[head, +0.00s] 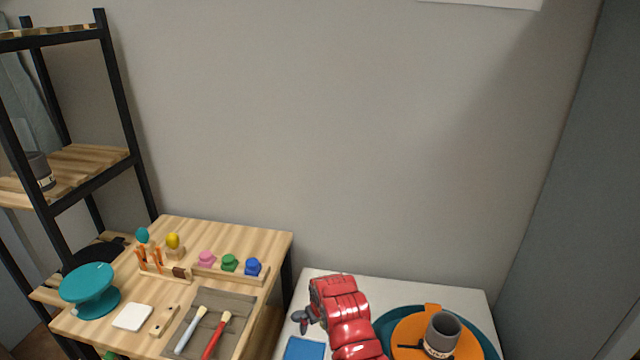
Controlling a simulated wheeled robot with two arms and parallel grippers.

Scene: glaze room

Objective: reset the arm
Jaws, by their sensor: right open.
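My right arm comes in from the bottom edge as red segments, over the left part of the white table (400,285). My right gripper (301,319) is the small dark part at the left of the red segments. It is open, and I see nothing between its fingers. It is above the white table, close to a blue square item (305,348) at the bottom edge. My left gripper is not in view.
Right of my arm, a dark grey cup (442,334) stands on an orange disc (410,330) over a teal round piece (487,343). Left is a wooden table (240,238) with brushes, colored pots and a teal stand (90,290). A black-framed shelf (90,160) stands far left.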

